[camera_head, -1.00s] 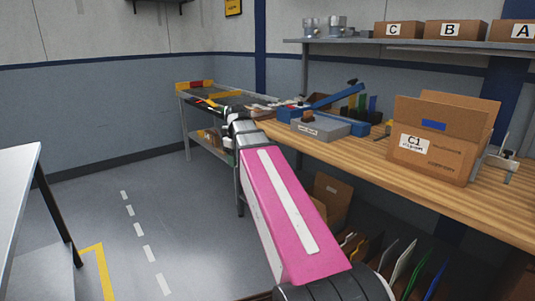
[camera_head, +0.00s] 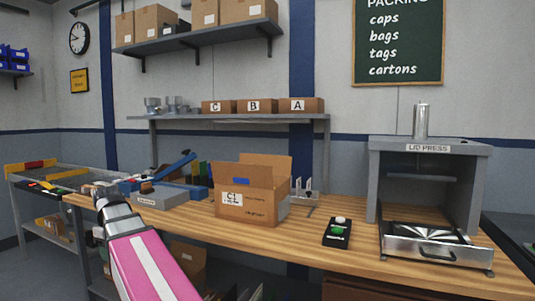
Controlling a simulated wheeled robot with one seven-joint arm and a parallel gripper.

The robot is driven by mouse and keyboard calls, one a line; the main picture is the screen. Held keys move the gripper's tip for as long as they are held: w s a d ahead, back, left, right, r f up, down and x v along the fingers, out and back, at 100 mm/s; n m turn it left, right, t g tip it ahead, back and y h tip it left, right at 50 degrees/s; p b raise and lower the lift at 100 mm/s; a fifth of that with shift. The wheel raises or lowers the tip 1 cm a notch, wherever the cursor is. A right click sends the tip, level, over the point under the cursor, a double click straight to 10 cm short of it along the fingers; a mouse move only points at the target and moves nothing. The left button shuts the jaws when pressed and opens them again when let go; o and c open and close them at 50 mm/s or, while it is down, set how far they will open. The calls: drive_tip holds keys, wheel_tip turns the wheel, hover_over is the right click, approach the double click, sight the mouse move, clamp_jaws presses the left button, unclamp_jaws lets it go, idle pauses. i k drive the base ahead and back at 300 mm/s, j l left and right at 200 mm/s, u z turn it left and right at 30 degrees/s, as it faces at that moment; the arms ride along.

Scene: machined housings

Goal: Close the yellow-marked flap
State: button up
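An open cardboard carton labelled C1 (camera_head: 260,207) stands on the wooden workbench, right of my arm. Its back flap (camera_head: 268,164) stands up. No yellow mark shows on the parts of the carton in view. My gripper (camera_head: 97,189) is at the far end of my pink arm, at the bench's left end, well left of the carton and apart from it. Its fingers are too small and unclear to tell whether they are open.
A button box (camera_head: 337,232) and a lid press (camera_head: 428,150) stand to the right. A shelf (camera_head: 190,118) with boxes C, B and A hangs behind. Bare bench (camera_head: 300,245) lies in front.

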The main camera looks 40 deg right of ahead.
sight(282, 165)
drive_tip(key=z, duration=1.45)
